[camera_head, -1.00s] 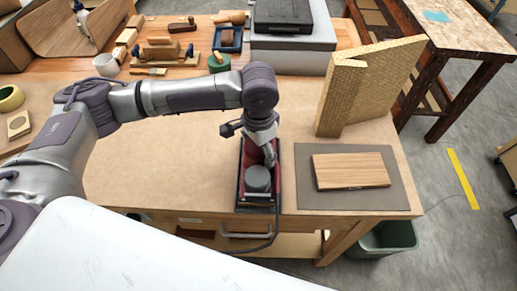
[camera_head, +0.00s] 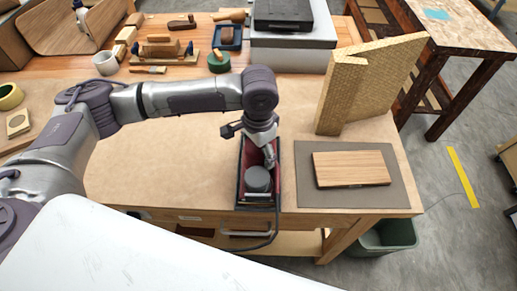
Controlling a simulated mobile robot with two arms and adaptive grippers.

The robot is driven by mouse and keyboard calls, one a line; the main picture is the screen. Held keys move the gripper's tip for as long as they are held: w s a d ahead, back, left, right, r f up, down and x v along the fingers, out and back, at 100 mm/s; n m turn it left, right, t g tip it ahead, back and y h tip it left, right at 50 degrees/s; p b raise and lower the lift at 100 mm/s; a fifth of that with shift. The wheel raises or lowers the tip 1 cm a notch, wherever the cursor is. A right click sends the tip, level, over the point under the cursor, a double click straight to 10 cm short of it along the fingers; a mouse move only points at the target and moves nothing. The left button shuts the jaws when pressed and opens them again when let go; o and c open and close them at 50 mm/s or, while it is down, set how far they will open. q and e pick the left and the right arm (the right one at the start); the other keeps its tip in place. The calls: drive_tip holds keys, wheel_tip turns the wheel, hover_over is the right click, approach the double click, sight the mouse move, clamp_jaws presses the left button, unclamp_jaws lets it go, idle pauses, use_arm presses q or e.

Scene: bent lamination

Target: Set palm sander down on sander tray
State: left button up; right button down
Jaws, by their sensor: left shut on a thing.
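The palm sander (camera_head: 258,179) is a dark grey round-topped tool with a cord trailing off the bench's front edge. It is inside the outline of the sander tray (camera_head: 242,190), a narrow dark box with a red lining near the front edge. My left gripper (camera_head: 268,163) reaches down over the tray from behind and is shut on the sander. Whether the sander's base touches the tray floor is hidden. My right gripper is not in view.
A grey mat (camera_head: 390,195) with a wooden board (camera_head: 351,169) lies just right of the tray. A gold angled block (camera_head: 365,85) stands behind the mat. Brown paper (camera_head: 160,160) left of the tray is clear. A green bin (camera_head: 388,236) stands below.

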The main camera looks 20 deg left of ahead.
use_arm(q)
drive_tip(key=shift+f, duration=0.3)
idle(0.5)
drive_tip(key=o, duration=1.5)
drive_tip(key=shift+s+f, duration=0.1)
drive_tip(key=shift+f, duration=0.05)
wheel_tip(320, 180, up, 7)
drive_tip(key=p, duration=0.9)
drive_tip(key=shift+r, duration=0.2)
drive_tip(key=shift+f, duration=0.1)
